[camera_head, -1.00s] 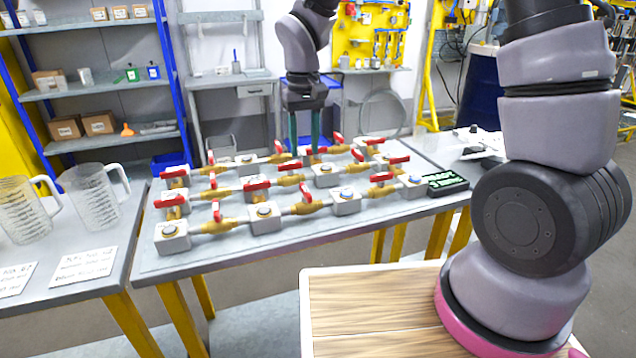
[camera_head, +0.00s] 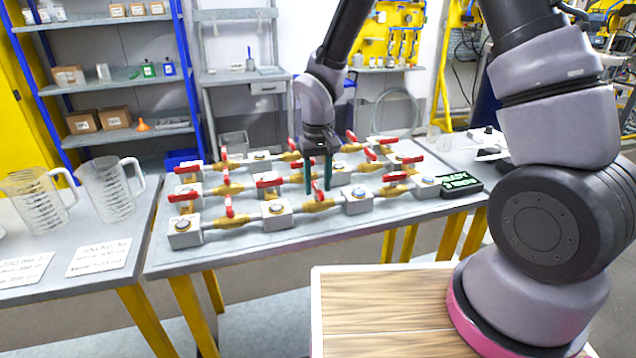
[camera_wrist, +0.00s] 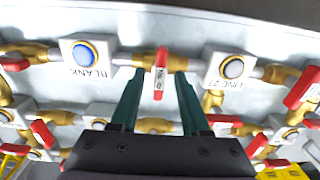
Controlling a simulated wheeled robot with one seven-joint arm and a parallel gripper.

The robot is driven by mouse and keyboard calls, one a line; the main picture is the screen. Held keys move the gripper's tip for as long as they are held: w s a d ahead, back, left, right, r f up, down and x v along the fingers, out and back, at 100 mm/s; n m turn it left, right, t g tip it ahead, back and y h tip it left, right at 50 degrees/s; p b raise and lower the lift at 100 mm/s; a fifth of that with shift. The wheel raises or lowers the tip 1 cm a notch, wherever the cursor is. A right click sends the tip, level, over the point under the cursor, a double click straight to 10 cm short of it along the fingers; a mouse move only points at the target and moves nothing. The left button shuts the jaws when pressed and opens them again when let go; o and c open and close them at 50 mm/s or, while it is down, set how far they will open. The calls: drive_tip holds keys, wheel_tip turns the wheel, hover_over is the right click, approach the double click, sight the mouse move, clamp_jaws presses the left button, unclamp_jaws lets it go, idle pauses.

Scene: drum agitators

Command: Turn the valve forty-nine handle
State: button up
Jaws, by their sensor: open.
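My gripper (camera_head: 318,188) is over the front row of valves on the grey bench, fingers pointing down. In the wrist view its two green fingers (camera_wrist: 159,74) are apart, one on each side of a red handle (camera_wrist: 160,72). A gap shows on both sides of the handle. The handle carries a white label too small to read surely. It sits on a brass valve body (camera_wrist: 130,60) between a block marked BLANK (camera_wrist: 85,52) and a block that seems marked LINE 27 (camera_wrist: 231,68). In the head view the fingers mostly hide this handle.
Other red handles stand close by, such as one in the front row (camera_head: 229,206) and one at the wrist view's right (camera_wrist: 302,87). A black display (camera_head: 458,186) with green lettering lies at the bench's right. Clear jugs (camera_head: 107,188) stand on the left table.

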clamp_jaws()
drive_tip(key=shift+n, duration=0.3)
drive_tip(key=n, duration=0.3)
drive_tip(key=shift+n, duration=0.3)
drive_tip(key=n, duration=0.4)
drive_tip(key=shift+n, duration=0.3)
drive_tip(key=n, duration=0.4)
drive_tip(key=shift+n, duration=2.5)
